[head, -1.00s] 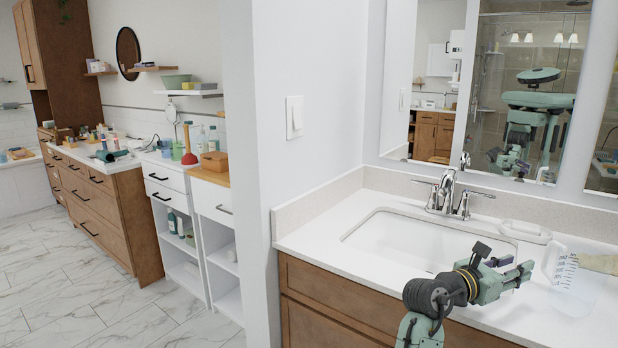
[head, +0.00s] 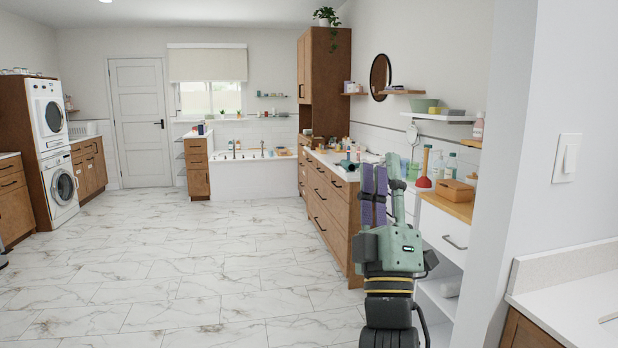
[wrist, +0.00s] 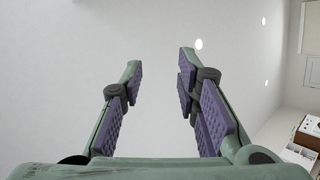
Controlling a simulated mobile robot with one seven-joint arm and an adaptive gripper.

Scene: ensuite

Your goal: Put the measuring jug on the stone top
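The measuring jug is not in either current view. The white stone top with the sink shows only as a corner (head: 575,305) at the lower right of the head view. My gripper (head: 381,170) points upward in the head view, in front of the wooden drawer unit. In the wrist view my gripper (wrist: 160,62) is open, with its purple-padded fingers well apart. Nothing is between the fingers; only pale wall or ceiling shows behind them.
A wooden drawer unit (head: 330,215) with a cluttered white top and a white shelf unit (head: 440,230) stand beyond my arm. A wall end (head: 530,130) with a switch is close on the right. The marble floor (head: 190,270) is clear on the left.

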